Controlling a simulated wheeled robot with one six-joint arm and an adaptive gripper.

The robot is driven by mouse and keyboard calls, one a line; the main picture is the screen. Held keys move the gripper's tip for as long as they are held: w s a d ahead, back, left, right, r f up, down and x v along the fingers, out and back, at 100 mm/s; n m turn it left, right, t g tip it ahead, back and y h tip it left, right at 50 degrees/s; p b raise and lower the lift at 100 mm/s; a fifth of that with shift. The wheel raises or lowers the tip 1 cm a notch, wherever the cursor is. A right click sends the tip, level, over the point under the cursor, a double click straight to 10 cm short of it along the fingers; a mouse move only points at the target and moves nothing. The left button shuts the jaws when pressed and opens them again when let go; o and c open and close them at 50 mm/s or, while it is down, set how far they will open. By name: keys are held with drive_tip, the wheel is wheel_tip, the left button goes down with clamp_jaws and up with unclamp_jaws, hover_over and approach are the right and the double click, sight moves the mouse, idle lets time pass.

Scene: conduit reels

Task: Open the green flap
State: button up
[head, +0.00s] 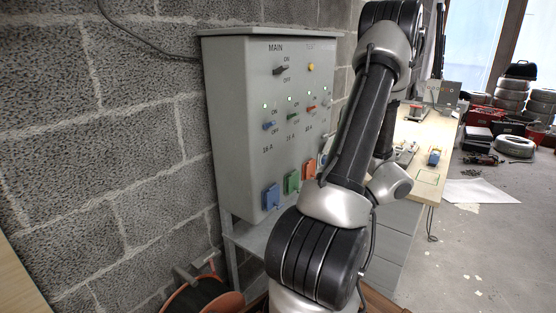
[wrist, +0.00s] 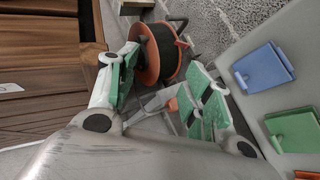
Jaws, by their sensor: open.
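The green flap (head: 292,182) is a small square cover low on the front of the grey switch box (head: 240,170), between a blue flap (head: 271,197) and an orange flap (head: 309,167). It looks shut. In the wrist view the green flap (wrist: 293,130) is at the right edge, with the blue flap (wrist: 262,67) above it and part of the orange one below. My gripper (wrist: 163,65) has its green-padded fingers spread apart, with nothing between them. It is to the left of the flaps in that view and not touching them. The head view does not show my fingers; my arm is in front.
A cable reel (wrist: 158,52) with an orange rim lies beyond my fingers. It also shows low in the head view (head: 200,295). A wooden workbench (head: 425,155) stands right of the box. The block wall is close on the left.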

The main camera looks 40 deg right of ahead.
drive_tip(key=w+a+r+n+h, duration=0.1)
drive_tip(key=a+r+n+h, duration=0.2)
drive_tip(key=r+n, duration=0.4)
drive_tip(key=w+a+r+n+g+h, duration=0.1)
drive_tip(key=a+r+n+h, duration=0.3)
drive_tip(key=r+n, duration=0.3)
drive_tip(key=w+a+r+n+g+h, duration=0.1)
drive_tip(key=a+r+n+h, duration=0.2)
drive_tip(key=r+n, duration=0.3)
drive_tip(key=shift+w+a+r+n+h, duration=0.35)
drive_tip(key=shift+a+r, duration=0.45)
drive_tip(key=shift+r, duration=0.75)
